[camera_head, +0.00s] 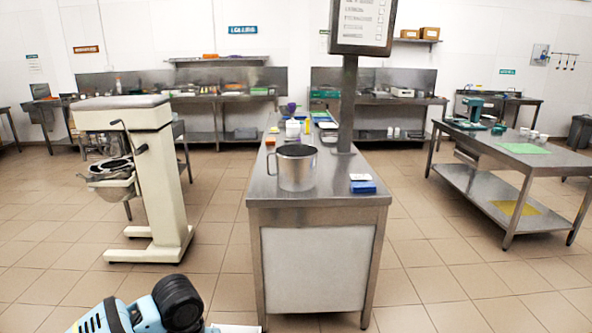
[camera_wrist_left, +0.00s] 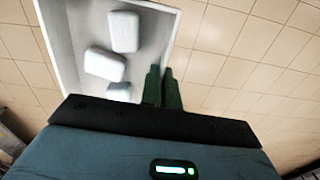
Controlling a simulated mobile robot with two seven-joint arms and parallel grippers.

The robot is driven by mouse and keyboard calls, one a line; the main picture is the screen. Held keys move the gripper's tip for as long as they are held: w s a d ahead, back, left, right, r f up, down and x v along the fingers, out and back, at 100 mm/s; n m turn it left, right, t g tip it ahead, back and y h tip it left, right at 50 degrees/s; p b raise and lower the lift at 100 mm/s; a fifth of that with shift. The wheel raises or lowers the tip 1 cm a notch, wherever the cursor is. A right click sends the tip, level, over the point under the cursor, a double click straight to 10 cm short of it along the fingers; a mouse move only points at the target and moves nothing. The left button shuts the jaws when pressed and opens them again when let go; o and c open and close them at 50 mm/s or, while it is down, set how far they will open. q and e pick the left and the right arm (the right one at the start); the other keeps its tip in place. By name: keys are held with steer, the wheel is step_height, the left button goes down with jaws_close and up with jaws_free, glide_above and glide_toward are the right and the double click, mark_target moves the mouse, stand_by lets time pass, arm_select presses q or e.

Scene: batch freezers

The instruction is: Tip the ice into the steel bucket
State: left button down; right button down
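The steel bucket (camera_head: 297,168), a tall open metal vessel with a side handle, stands upright near the front end of the middle steel table. In the left wrist view a white-rimmed tray (camera_wrist_left: 172,20) holds three pale, rounded blocks of ice (camera_wrist_left: 124,31). My left gripper (camera_wrist_left: 162,86) has its two dark green fingers close together at the tray's right wall, and they appear shut on it. In the head view my left arm is low at the bottom left, short of the table; its fingers are out of frame. A white edge of the tray (camera_head: 236,328) shows there. My right gripper is not in view.
The middle table (camera_head: 320,215) carries a blue box (camera_head: 363,187), a screen on a post (camera_head: 349,105) and small containers farther back. A cream mixer-like machine (camera_head: 150,165) stands left. A side table (camera_head: 530,160) stands right. The tiled floor between them is clear.

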arm_select(q)
steer(key=s+a+f, duration=0.1)
steer(key=s+f, duration=0.4)
steer(key=s, duration=0.4)
steer(key=shift+s+a+f, duration=0.3)
steer(key=shift+a, duration=0.1)
steer(key=shift+w, duration=0.1)
